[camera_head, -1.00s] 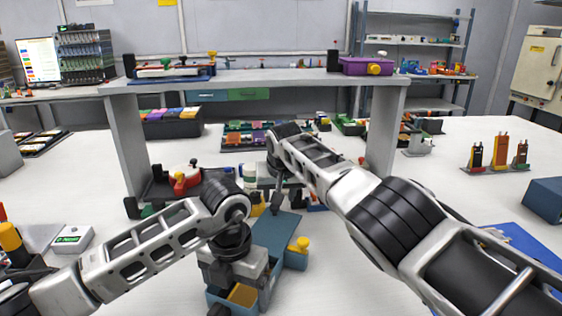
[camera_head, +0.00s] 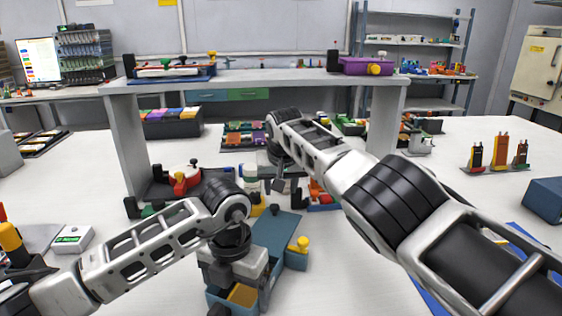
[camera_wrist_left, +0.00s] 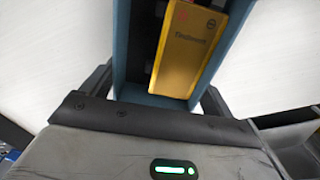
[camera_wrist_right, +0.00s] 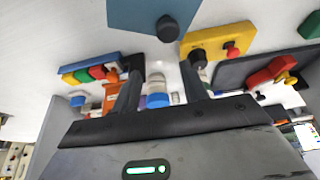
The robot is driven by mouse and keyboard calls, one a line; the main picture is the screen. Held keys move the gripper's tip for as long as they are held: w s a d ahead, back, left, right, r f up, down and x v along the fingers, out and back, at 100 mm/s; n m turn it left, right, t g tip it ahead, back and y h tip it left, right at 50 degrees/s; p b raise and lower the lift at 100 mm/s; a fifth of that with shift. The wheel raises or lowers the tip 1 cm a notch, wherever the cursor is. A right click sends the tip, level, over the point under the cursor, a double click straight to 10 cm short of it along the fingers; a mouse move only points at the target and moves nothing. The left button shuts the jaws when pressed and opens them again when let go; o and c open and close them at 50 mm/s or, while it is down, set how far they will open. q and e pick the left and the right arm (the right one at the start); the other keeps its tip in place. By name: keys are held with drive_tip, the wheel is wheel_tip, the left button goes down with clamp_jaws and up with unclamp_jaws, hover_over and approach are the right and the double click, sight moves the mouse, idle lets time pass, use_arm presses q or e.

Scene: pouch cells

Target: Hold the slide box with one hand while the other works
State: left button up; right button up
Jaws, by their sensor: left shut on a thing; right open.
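The slide box (camera_head: 268,291) is a teal box low in the middle of the head view, with a yellow pouch cell (camera_head: 243,294) showing in its open near end. Its flat teal top (camera_head: 276,235) has a small black knob at the far end. My left gripper (camera_wrist_left: 160,103) is shut on the box; its fingers lie along the two outer walls in the left wrist view, with the yellow cell (camera_wrist_left: 185,50) inside. My right gripper (camera_wrist_right: 163,85) is open and empty beyond the box. The teal top (camera_wrist_right: 155,12) and its knob also show in the right wrist view.
A grey raised shelf (camera_head: 262,77) spans the back of the white table. A red-handled fixture (camera_head: 187,178) stands left of my right gripper. A yellow block with knobs (camera_wrist_right: 217,42) is near that gripper in its wrist view.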

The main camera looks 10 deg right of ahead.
wheel_tip(320, 180, down, 2)
drive_tip(key=shift+s+f, duration=0.1)
drive_tip(key=shift+f, duration=0.05)
wheel_tip(320, 180, up, 8)
drive_tip(key=r, duration=0.1)
wheel_tip(320, 180, down, 9)
wheel_tip(320, 180, up, 9)
drive_tip(key=shift+f, duration=0.15)
idle(0.4)
